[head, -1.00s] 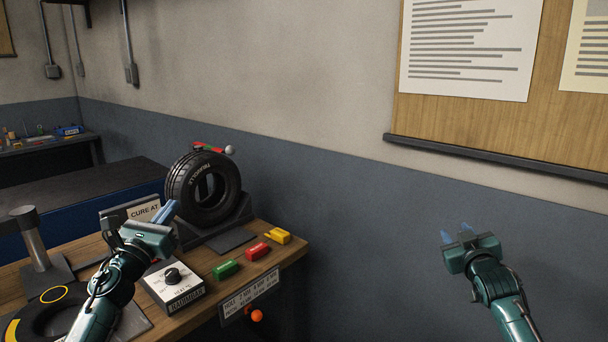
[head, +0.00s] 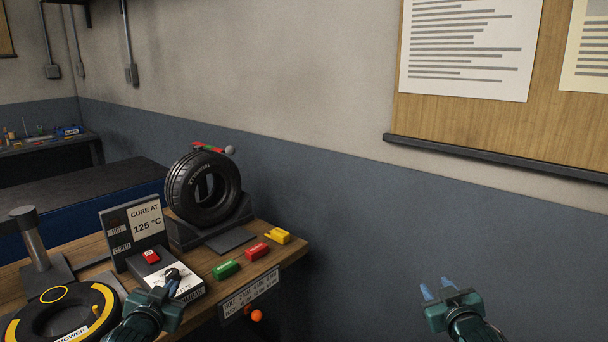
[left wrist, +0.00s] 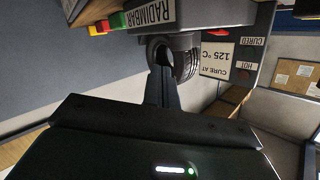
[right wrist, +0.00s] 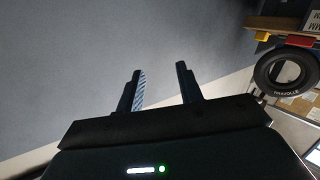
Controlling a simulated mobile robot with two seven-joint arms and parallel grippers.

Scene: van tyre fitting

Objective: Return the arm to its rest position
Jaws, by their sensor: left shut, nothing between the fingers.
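My right gripper (head: 436,287) is at the lower right, over clear space away from the bench. Its two fingers stand apart and empty in the right wrist view (right wrist: 160,82).
The wooden bench (head: 290,255) carries a tyre (head: 200,190) in a stand, a "CURE AT 125 °C" sign (head: 146,222), green (head: 226,270), red (head: 258,251) and yellow (head: 277,236) blocks, and a yellow-ringed mower tyre (head: 100,300). A noticeboard (head: 460,115) hangs on the wall.

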